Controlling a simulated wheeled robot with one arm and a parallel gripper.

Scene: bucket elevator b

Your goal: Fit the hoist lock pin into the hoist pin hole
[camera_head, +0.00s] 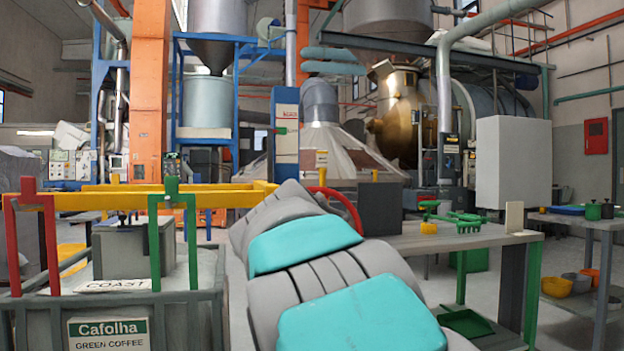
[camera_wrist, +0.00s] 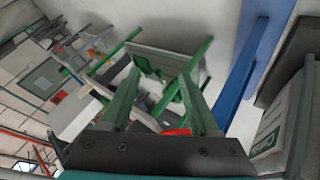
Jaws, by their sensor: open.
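My gripper (camera_wrist: 160,75) shows in the wrist view as two green fingers spread apart on a dark mount. Nothing is visibly held between them. In the head view my gripper is hidden or outside the picture. I cannot pick out the hoist lock pin or the hoist pin hole with certainty in either view. A yellow beam (camera_head: 215,197) at the left of the head view has a red bracket (camera_head: 28,198) and a green bracket (camera_head: 172,200) hanging over a grey bin. A small yellow piece (camera_head: 429,228) lies on the workbench; its kind is unclear.
The grey workbench (camera_head: 510,238) holds a dark box (camera_head: 380,208), a green rake-like tool (camera_head: 466,223) and a small red item. The grey bin (camera_head: 180,305) with a Cafolha sign stands at left. Another table (camera_head: 578,218) is at far right. Some floor between them is clear.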

